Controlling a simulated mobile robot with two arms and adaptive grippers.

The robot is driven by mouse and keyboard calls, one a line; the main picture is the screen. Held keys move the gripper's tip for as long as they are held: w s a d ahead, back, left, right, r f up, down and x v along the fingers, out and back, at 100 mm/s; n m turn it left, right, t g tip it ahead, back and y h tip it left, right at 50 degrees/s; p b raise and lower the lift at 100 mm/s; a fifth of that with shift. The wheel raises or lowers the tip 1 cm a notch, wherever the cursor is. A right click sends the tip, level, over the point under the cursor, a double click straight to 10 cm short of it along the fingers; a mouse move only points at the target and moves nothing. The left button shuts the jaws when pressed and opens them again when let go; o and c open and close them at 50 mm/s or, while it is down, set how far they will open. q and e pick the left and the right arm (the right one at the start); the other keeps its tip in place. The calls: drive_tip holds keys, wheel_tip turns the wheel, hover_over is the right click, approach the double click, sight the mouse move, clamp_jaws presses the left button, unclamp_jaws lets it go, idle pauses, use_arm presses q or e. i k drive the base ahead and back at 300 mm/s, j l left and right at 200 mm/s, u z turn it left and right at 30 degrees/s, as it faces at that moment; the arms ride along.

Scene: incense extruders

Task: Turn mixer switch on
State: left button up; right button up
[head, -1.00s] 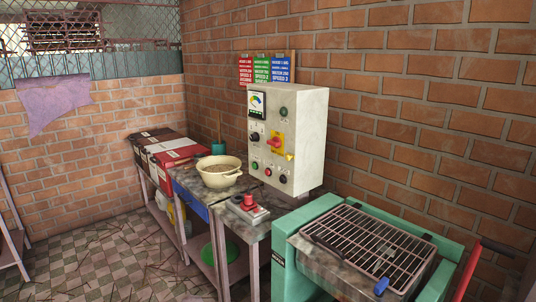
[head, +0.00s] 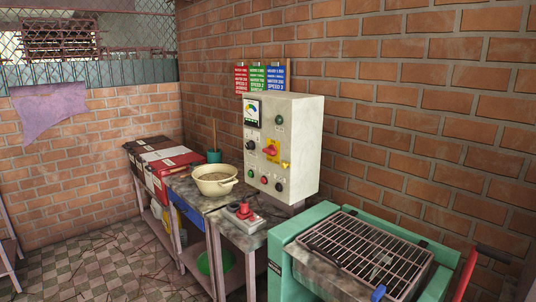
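A pale grey control box (head: 304,147) stands on the bench against the brick wall. Its front carries a gauge (head: 253,113), a red rotary switch on a yellow plate (head: 270,151), a dark knob (head: 250,145) and several small round buttons. A smaller box with a red knob or button (head: 243,210) sits lower, at the front of the bench. The frames do not label which control is the mixer switch, and the switch positions are too small to read. Neither of my grippers shows in the head view.
Red and dark boxes (head: 170,165) are farther left. A green machine with a wire rack (head: 369,252) fills the right foreground. The tiled floor (head: 100,262) at the left is largely open.

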sight(271, 150)
drive_tip(key=i+j, duration=0.7)
drive_tip(key=j, duration=0.15)
